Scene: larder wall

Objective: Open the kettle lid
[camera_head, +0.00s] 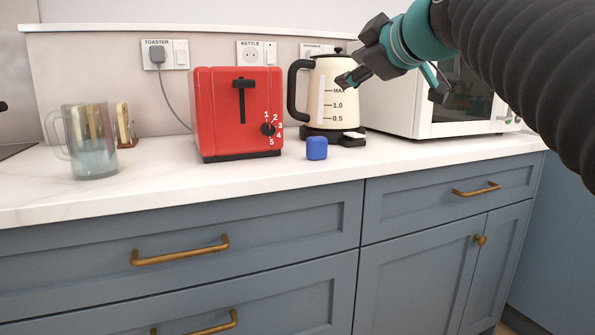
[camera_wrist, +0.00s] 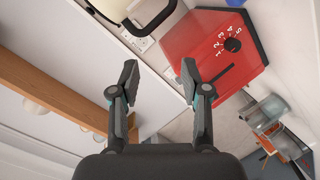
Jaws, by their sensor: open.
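The cream kettle (camera_head: 318,100) has a black handle on its left and level marks on its side. It stands upright on a black base (camera_head: 325,134) between the toaster and the microwave. Its lid, with a small black knob (camera_head: 338,50), looks closed. My gripper (camera_head: 391,88) is open and empty, in front of the kettle's upper right side and the microwave. One finger overlaps the kettle's right edge in the picture; I cannot tell if it touches. In the wrist view, the kettle's body (camera_wrist: 112,7) and black handle (camera_wrist: 152,22) show at the top, beyond my gripper (camera_wrist: 159,70).
A red toaster (camera_head: 232,110) stands left of the kettle, and a white microwave (camera_head: 400,105) right. A blue block (camera_head: 316,148) sits in front of the kettle. A glass mug (camera_head: 90,140) is far left. The front of the counter (camera_head: 190,188) is clear.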

